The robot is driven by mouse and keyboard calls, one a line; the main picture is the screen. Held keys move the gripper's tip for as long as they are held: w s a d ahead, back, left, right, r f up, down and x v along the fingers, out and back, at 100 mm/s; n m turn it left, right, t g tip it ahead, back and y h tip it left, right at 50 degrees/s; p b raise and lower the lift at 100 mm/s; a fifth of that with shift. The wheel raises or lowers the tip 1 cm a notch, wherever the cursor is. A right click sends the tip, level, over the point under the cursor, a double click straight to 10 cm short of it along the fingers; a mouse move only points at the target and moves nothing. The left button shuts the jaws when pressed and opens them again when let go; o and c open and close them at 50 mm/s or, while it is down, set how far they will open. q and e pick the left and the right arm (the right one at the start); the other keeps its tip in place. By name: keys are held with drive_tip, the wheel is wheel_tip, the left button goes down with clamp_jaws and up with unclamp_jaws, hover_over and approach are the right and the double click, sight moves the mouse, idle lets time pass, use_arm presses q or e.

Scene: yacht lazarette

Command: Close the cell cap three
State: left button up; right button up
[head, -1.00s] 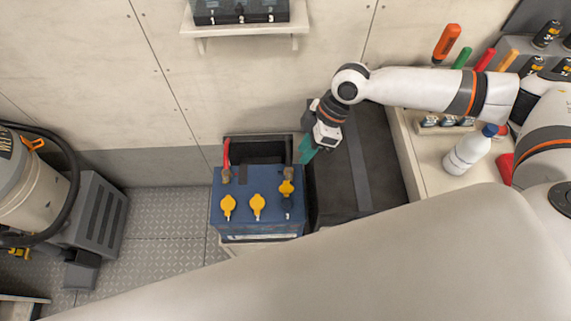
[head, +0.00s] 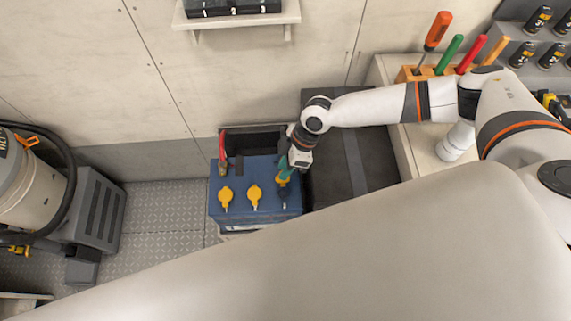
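A blue battery (head: 240,207) sits on the floor side of the scene with three yellow cell caps on its top. The left cap (head: 226,196) and the middle cap (head: 255,195) are in clear view. Cap three (head: 284,180), at the right, is partly hidden by my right gripper (head: 286,168). The teal fingers of that gripper are at the cap, pointing down and left. I cannot tell whether they touch it or how wide they are apart. My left gripper is not in view.
A red cable (head: 222,147) rises at the battery's back left. A black box (head: 345,165) stands right of the battery. A grey vacuum-like machine (head: 35,185) stands at left; the tread-plate floor (head: 165,220) between is clear.

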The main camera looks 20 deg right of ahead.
drive_tip(key=shift+c, duration=0.6)
clamp_jaws()
